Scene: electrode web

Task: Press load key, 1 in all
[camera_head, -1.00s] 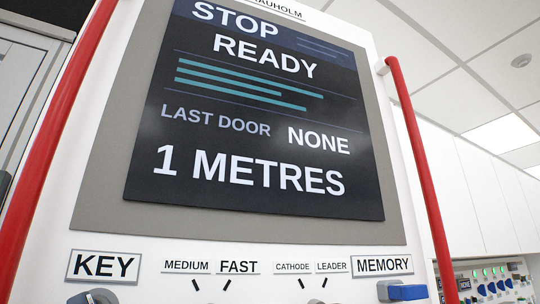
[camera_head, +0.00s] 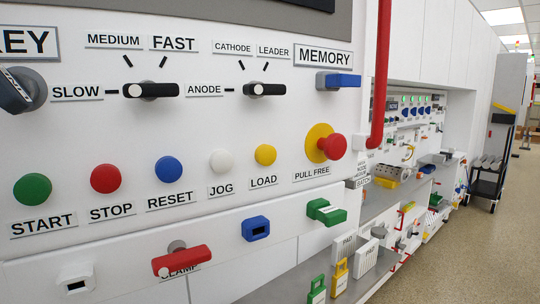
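The yellow round load key (camera_head: 265,155) sits on the white panel, above its LOAD label (camera_head: 264,181). It is in the button row between the white jog key (camera_head: 221,161) and the red mushroom knob (camera_head: 331,146) on a yellow disc, labelled PULL FREE. Nothing touches or covers the load key. Neither of my grippers shows in the head view.
Left of jog are the blue reset (camera_head: 169,169), red stop (camera_head: 106,178) and green start (camera_head: 32,189) keys. Above are two black selector knobs (camera_head: 150,90). A red clamp handle (camera_head: 182,261) juts out below. A red rail (camera_head: 379,80) stands right. Open floor (camera_head: 470,255) lies at right.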

